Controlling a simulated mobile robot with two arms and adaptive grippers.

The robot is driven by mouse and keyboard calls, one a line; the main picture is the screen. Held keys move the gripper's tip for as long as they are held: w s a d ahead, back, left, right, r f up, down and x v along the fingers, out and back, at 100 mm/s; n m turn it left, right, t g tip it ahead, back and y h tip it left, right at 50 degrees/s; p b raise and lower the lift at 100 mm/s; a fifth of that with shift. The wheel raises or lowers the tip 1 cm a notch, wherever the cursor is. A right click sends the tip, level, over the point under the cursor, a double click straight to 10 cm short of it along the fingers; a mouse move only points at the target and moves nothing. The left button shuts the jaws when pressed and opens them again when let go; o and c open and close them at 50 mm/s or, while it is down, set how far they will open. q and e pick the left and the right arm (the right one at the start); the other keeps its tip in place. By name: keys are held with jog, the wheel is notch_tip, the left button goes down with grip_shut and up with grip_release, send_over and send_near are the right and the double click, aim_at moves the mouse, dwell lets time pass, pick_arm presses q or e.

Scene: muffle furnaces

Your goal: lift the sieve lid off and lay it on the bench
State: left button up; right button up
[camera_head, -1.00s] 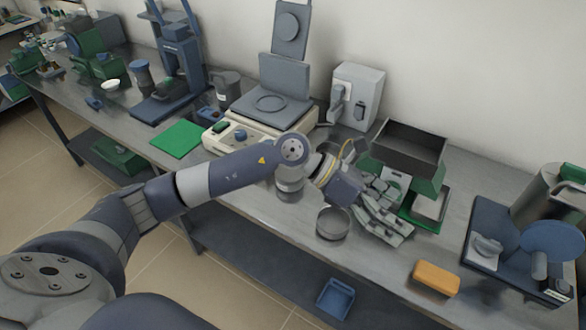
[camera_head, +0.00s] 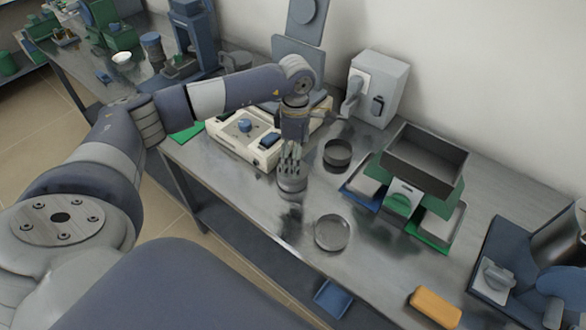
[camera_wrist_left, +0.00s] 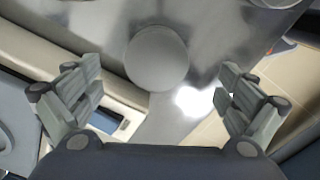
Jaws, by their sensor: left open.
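The round metal sieve stack (camera_head: 291,187) stands on the bench (camera_head: 375,255) close to the front edge. In the left wrist view its top, a plain grey disc that looks like the sieve lid (camera_wrist_left: 157,58), lies ahead of the fingers and between them. My left gripper (camera_head: 290,157) points down just above the stack and partly hides its top in the head view. The fingers are spread wide and empty in the left wrist view (camera_wrist_left: 155,100). I cannot tell from the head view whether they touch the stack. My right gripper is not in view.
A shallow round pan (camera_head: 331,233) and a dark round sieve (camera_head: 337,153) stand to the right of the stack. A cream balance (camera_head: 245,140) is close on the left. A green sample divider (camera_head: 420,170) and an orange block (camera_head: 435,306) are farther right. Bare bench lies around the pan.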

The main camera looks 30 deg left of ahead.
pick_arm(q)
jog(key=shift+f, duration=0.35)
notch_tip(320, 180, down, 4)
jog(key=shift+w+a+f+p, duration=0.1)
jog(key=shift+a+f+p, duration=0.05)
jog(key=shift+p, duration=0.9)
jog(key=shift+f, duration=0.3)
jog(key=shift+w, duration=0.1)
jog(key=shift+c, duration=1.3)
jog(key=c, duration=0.9)
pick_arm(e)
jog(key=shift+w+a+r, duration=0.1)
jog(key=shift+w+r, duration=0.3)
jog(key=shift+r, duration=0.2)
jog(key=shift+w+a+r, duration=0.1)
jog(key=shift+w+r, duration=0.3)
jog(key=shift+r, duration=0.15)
